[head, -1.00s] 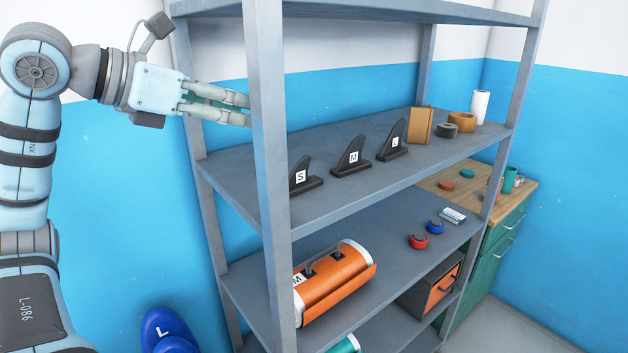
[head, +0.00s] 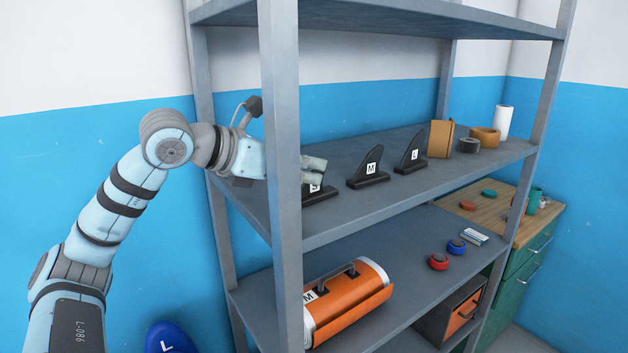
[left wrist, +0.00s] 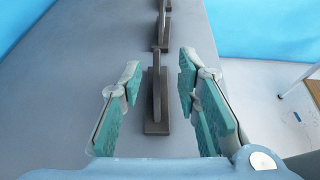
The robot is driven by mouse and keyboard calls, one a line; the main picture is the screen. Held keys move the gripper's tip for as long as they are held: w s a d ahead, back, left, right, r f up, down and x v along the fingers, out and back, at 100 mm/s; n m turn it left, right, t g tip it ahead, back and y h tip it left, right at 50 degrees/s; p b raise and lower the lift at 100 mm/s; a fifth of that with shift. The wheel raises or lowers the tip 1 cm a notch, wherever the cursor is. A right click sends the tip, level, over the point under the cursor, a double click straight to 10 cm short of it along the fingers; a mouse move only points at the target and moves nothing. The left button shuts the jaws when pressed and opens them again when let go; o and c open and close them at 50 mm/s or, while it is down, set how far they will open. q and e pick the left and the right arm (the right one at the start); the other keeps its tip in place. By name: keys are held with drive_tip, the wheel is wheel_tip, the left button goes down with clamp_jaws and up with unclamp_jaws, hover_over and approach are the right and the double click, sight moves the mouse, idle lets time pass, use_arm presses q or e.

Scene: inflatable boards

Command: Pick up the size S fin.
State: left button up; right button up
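The size S fin (head: 319,192) is dark and stands upright on its flat base on the shelf. In the head view its upper part is hidden behind my left gripper (head: 314,170), and only the lower part of its label and its base show. In the left wrist view the fin (left wrist: 157,100) is seen from above, between the two green-padded fingers of my open left gripper (left wrist: 160,108). There is space on both sides of it, and the fingers do not appear to touch it. My right gripper is not in view.
The shelf post (head: 283,130) stands in front of my left wrist. The M fin (head: 369,172) and L fin (head: 411,158) stand in a row to the right. The shelf above (head: 380,16) limits height.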

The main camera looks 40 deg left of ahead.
use_arm(q)
drive_tip(key=p+x, duration=0.2)
drive_tip(key=x, duration=0.1)
drive_tip(key=p+x, duration=0.1)
drive_tip(key=x, duration=0.1)
drive_tip(key=shift+w+a+r, duration=0.1)
drive_tip(key=shift+w+r, duration=0.05)
drive_tip(key=shift+r, duration=0.2)
drive_tip(key=shift+w+f, duration=0.15)
drive_tip(key=shift+f, duration=0.05)
drive_tip(key=shift+r, duration=0.1)
clamp_jaws()
